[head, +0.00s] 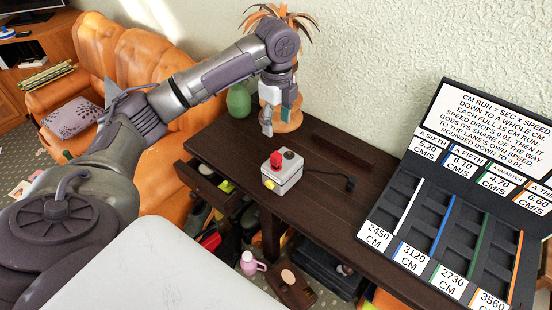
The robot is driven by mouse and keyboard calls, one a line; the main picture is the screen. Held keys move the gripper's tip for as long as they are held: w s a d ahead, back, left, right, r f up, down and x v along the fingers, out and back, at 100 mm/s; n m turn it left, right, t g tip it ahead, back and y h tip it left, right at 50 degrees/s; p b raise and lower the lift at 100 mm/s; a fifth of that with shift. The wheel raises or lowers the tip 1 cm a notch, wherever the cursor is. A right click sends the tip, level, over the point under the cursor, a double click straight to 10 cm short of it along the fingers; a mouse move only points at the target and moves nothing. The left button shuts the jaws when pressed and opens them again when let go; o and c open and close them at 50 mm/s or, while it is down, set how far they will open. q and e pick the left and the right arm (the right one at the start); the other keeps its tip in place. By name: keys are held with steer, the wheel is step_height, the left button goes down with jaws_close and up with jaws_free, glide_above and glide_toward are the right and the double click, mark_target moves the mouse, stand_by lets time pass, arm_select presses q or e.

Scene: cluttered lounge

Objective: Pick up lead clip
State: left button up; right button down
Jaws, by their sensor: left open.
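A small grey-white box (284,178) with a red button and a black knob on top stands on the dark wooden table. A thin black lead runs right from the box and ends in a small black piece, which looks like the lead clip (350,184), lying on the tabletop. My left gripper (274,113) hangs open and empty above the table's back left part, up and left of the clip and apart from it. My right gripper is out of view.
A black board (401,207) with coloured strips and number cards stands on the table's right. A dark flat bar (343,150) lies along the wall side. An orange vase (286,121) and a green vase (238,101) stand behind my gripper. A drawer (208,188) is open at left.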

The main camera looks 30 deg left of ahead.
mark_target(276, 155)
arm_select(q)
step_height(276, 155, down, 8)
steer(key=shift+f+p, duration=0.1)
steer(key=shift+p, duration=0.4)
steer(key=f, duration=0.1)
steer(key=f+p, duration=0.1)
steer(key=f, duration=0.2)
steer(key=shift+s+d, duration=0.15)
steer(key=shift+s, duration=0.2)
steer(key=shift+f, duration=0.65)
steer(key=c, duration=1)
